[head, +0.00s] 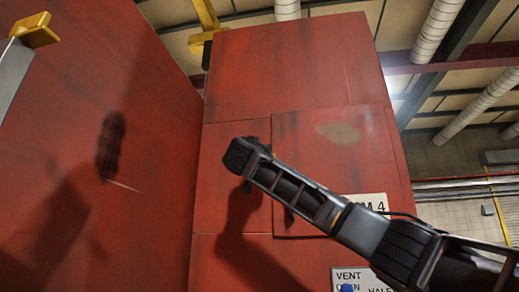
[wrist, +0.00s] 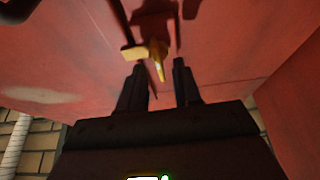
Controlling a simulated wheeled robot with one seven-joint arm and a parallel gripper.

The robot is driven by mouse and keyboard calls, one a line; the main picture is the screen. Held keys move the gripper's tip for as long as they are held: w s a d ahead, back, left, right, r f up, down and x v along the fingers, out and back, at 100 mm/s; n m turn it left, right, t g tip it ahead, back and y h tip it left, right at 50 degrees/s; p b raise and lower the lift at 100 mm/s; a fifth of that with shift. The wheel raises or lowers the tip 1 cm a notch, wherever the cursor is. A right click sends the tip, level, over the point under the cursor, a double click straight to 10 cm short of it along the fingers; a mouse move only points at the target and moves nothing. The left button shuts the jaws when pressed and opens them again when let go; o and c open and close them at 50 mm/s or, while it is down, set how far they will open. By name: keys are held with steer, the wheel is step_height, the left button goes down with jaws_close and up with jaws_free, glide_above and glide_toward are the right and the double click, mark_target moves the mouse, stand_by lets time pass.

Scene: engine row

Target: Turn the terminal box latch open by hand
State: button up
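In the head view my dark arm reaches from the lower right up to the red panel (head: 335,180). The latch and the fingers cannot be made out there, and the arm covers part of the panel.
A large red wall (head: 110,150) stands close on the left in the head view. White signs (head: 350,277) sit low on the panel, partly behind my arm. A yellow bracket (head: 36,30) juts in at the upper left. Brick wall (head: 450,170) lies at the right.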

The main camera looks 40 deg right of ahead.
steer(key=shift+w+d+r, duration=0.3)
steer(key=shift+w+d, duration=0.1)
steer(key=shift+d, duration=0.15)
steer(key=shift+c, duration=0.5)
jaws_close()
